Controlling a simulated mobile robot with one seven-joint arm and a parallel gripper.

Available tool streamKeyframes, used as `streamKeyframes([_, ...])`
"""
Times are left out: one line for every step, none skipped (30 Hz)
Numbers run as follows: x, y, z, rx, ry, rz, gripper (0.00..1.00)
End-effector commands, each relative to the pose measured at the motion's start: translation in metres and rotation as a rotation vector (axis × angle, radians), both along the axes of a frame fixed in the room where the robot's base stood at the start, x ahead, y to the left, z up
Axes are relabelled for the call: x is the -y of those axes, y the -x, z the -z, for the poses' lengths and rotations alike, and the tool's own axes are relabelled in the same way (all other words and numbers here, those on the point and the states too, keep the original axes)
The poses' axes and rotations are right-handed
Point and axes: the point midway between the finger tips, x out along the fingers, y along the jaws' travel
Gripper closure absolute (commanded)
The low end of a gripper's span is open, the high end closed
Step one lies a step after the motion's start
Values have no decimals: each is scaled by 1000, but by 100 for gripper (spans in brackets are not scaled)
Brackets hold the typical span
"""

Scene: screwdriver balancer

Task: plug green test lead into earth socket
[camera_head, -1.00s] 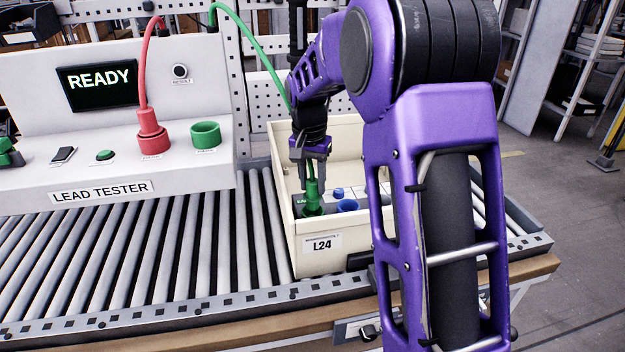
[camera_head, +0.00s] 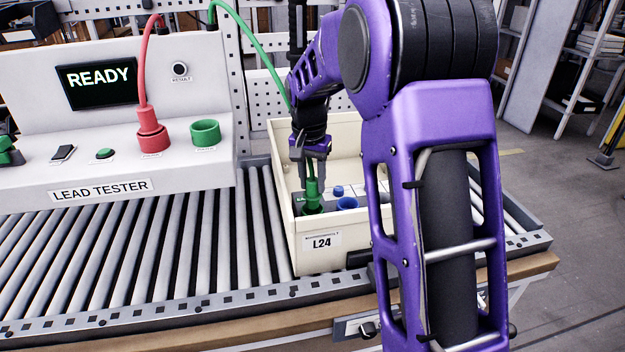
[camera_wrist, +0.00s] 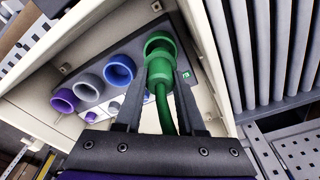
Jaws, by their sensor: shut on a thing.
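The green test lead has a stepped green plug (camera_wrist: 162,88) with a green cable that runs up to the tester frame in the head view. My gripper (camera_head: 312,176) points down into a cream crate (camera_head: 322,260) and is shut on the green plug; in the wrist view its two fingers (camera_wrist: 158,75) stand either side of it. The plug's end is at the green earth socket (camera_wrist: 158,37) at one end of a grey socket panel (camera_wrist: 178,28) inside the crate. The plug looks lined up with the socket's ring; how deep it sits I cannot tell.
Beside the green socket are a blue socket (camera_wrist: 119,70), a grey socket (camera_wrist: 88,87) and a purple socket (camera_wrist: 65,101). The lead tester (camera_head: 100,187), its screen reading READY, stands left with a red plug (camera_head: 152,135) and an empty green holder (camera_head: 205,133). The crate walls surround the gripper closely.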

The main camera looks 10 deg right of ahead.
Motion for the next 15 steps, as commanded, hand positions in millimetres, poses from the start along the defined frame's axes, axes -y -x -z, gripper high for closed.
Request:
streamKeyframes([0, 0, 2, 0, 0, 0, 100])
streamKeyframes([0, 0, 3, 0, 0, 0, 100])
streamKeyframes([0, 0, 4, 0, 0, 0, 100])
streamKeyframes([0, 0, 5, 0, 0, 0, 100])
streamKeyframes([0, 0, 6, 0, 0, 0, 100])
streamKeyframes([0, 0, 7, 0, 0, 0, 100])
streamKeyframes([0, 0, 7, 0, 0, 0, 100])
streamKeyframes([0, 0, 8, 0, 0, 0, 100])
streamKeyframes([0, 0, 9, 0, 0, 0, 100])
streamKeyframes([0, 0, 10, 0, 0, 0, 100])
streamKeyframes([0, 0, 11, 0, 0, 0, 100])
streamKeyframes([0, 0, 12, -1, -1, 0, 100])
streamKeyframes([0, 0, 13, -1, -1, 0, 100])
streamKeyframes([0, 0, 13, -1, -1, 0, 100])
streamKeyframes([0, 0, 14, -1, 0, 0, 100])
